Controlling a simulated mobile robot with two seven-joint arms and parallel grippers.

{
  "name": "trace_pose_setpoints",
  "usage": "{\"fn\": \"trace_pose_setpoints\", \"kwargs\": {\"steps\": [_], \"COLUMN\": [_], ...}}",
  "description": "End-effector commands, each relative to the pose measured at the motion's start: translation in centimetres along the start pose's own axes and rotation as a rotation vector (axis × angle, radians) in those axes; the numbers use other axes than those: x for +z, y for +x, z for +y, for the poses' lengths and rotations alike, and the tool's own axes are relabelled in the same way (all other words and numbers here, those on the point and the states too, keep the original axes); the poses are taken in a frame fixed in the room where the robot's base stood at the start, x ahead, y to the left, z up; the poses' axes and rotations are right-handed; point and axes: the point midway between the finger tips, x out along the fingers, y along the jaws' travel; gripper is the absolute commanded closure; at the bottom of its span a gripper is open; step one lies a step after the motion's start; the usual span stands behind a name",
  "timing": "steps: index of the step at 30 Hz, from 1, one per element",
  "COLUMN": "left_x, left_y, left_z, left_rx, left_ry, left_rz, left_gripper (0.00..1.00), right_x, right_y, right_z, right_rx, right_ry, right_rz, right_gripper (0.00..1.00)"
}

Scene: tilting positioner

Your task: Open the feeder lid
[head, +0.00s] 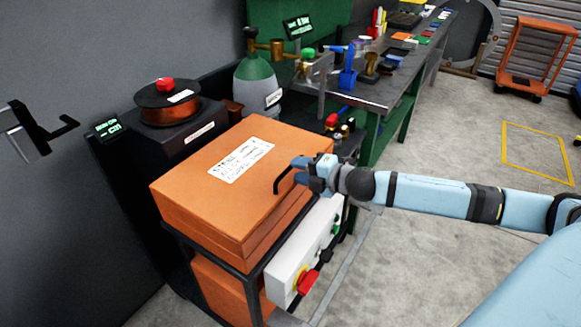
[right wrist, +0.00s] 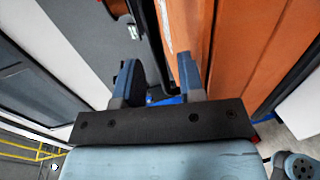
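The feeder is an orange box in the middle of the head view. Its lid (head: 222,190) lies shut on top, with a white printed label on it. A black bar handle (head: 281,181) stands at the lid's right edge. My right gripper (head: 298,171) is at this handle. In the right wrist view the blue fingers of my right gripper (right wrist: 160,78) are apart, with the black handle (right wrist: 150,38) seen between them. I cannot tell whether either finger touches it. The orange lid shows beyond the right finger. My left gripper is not in view.
A white control panel (head: 302,252) with a red knob is on the feeder stand's front. A copper wire spool (head: 167,106) and a green-topped gas cylinder (head: 255,84) stand behind. A cluttered green workbench (head: 372,92) runs to the back.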

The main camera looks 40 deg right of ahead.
Motion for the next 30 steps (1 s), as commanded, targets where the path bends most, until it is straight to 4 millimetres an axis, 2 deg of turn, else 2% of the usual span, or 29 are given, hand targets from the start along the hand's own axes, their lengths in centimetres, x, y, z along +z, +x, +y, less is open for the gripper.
{"fn": "trace_pose_setpoints", "kwargs": {"steps": [3, 9, 20, 21, 25, 26, 30], "left_x": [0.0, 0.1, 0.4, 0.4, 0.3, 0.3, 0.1], "left_y": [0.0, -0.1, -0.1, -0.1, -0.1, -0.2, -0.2], "left_z": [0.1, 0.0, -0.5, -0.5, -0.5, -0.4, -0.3], "left_rx": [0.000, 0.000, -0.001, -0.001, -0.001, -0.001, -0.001], "left_ry": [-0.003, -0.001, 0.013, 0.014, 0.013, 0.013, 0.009], "left_rz": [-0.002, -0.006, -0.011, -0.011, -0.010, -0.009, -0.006], "left_gripper": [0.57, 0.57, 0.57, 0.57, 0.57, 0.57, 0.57], "right_x": [0.0, -0.1, -0.1, -0.1, -0.1, -0.1, -0.1], "right_y": [1.4, 2.9, 3.3, 3.3, 3.2, 3.2, 3.2], "right_z": [0.2, 0.1, 0.0, 0.0, 0.0, 0.0, 0.0], "right_rx": [0.003, 0.001, 0.000, 0.000, 0.000, 0.000, 0.000], "right_ry": [0.002, 0.001, 0.000, 0.000, 0.001, 0.001, 0.000], "right_rz": [0.000, 0.001, 0.001, 0.001, 0.001, 0.001, 0.001], "right_gripper": [0.64, 0.64, 0.64, 0.66, 0.96, 1.00, 1.00]}}
